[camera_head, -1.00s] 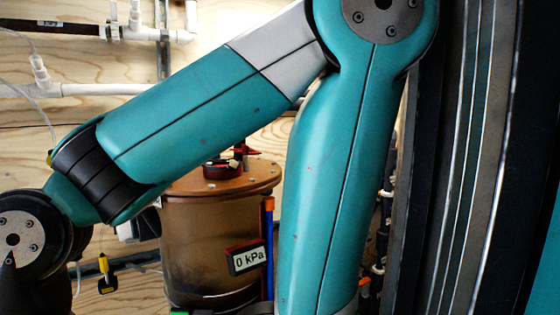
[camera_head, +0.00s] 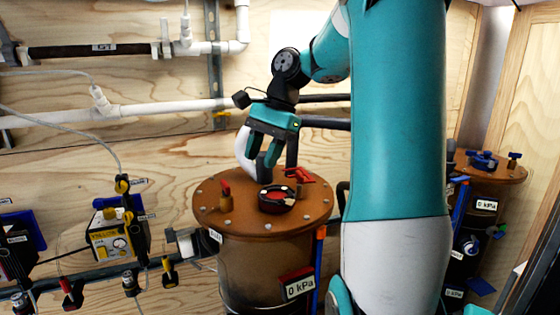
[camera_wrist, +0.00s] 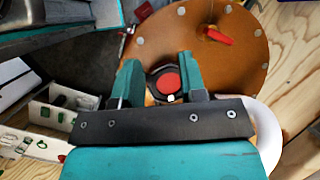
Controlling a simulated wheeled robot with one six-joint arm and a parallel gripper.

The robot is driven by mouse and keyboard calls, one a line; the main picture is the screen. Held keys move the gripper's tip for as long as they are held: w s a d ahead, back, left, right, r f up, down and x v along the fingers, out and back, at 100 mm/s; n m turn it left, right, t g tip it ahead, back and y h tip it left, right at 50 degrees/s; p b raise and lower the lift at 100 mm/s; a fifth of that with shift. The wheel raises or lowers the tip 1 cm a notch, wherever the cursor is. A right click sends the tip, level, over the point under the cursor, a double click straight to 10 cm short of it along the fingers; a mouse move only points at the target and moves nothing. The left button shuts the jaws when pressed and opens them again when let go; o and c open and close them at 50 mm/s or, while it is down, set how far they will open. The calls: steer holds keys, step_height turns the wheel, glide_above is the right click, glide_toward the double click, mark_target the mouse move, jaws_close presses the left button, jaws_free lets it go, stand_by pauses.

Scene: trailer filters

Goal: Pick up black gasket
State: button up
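A round black ring (camera_head: 266,205) with a red middle sits on the brown tank lid. It also shows in the wrist view, where its red disc (camera_wrist: 168,83) lies between the fingers in the picture. I cannot tell whether this black ring is the gasket. My gripper (camera_head: 279,160) points down above the lid, over the ring's area, and appears apart from it. In the wrist view the two teal fingers of my gripper (camera_wrist: 159,66) stand apart with nothing visibly held.
The brown lid (camera_head: 232,217) carries a red valve (camera_head: 226,190) and a red handle (camera_head: 299,174). A gauge reading 0 kPa (camera_head: 298,287) is on the tank. A second tank (camera_head: 497,172) stands right.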

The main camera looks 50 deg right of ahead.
steer(key=s+d+r+m+p, duration=0.1)
steer(key=s+d+r+m, duration=0.2)
steer(key=d, duration=0.3)
steer(key=s+d+r+m+p, duration=0.2)
steer(key=s+d+m, duration=0.1)
steer(key=d+m, duration=0.15)
steer(key=b, duration=0.5)
glide_above(290, 196)
steer(key=d, duration=0.2)
step_height(290, 196, down, 10)
steer(key=shift+n+h, duration=0.3)
steer(key=shift+n, duration=0.15)
steer(key=shift+s+x, duration=0.2)
steer(key=shift+x, duration=1.3)
steer(key=shift+s+x, duration=0.2)
steer(key=shift+x, duration=1.3)
steer(key=shift+d+f, duration=0.1)
jaws_close()
